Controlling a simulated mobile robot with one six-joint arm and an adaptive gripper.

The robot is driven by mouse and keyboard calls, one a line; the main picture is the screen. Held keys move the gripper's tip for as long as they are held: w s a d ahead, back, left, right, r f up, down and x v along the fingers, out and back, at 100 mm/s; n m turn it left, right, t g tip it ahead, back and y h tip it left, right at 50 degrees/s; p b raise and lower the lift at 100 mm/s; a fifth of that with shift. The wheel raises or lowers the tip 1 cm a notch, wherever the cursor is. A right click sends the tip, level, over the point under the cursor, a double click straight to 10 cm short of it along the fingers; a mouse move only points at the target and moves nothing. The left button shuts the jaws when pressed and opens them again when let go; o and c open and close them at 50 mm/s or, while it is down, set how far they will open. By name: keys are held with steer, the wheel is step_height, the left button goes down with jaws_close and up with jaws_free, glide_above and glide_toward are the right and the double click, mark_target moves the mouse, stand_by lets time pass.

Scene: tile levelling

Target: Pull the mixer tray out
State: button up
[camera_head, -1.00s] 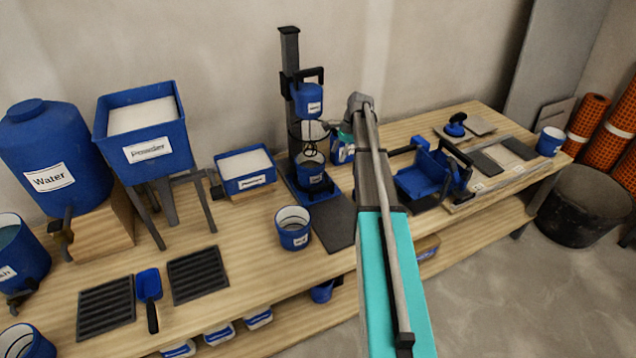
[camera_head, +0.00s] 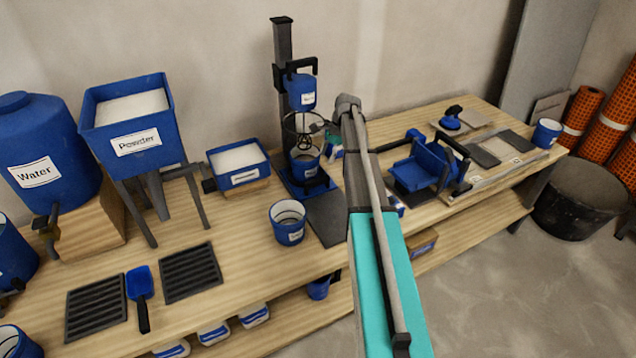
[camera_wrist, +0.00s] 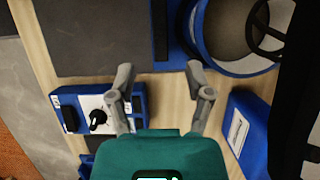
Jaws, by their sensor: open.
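The mixer stands on the bench in the head view, with a dark upright column (camera_head: 283,60), a blue motor head (camera_head: 302,93) and a whisk. A labelled blue bucket (camera_head: 304,161) is under the whisk, on the blue mixer tray (camera_head: 322,187) at the stand's foot. The wrist view shows the bucket (camera_wrist: 228,35) at top right and a strip of the blue tray edge beside it. My gripper (camera_wrist: 160,72) is open and empty, its fingers pointing toward the tray edge. No contact shows. The arm hides most of the gripper in the head view.
A dark mat (camera_head: 327,218) lies in front of the tray. A blue-and-white cup (camera_head: 288,223) stands left of it. A powder box (camera_head: 238,165) is left of the mixer. A blue control box with a black knob (camera_wrist: 100,110) is left of my fingers.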

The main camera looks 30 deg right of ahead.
mark_target(317, 179)
steer(key=shift+b+x, duration=4.35)
steer(key=shift+x, duration=0.65)
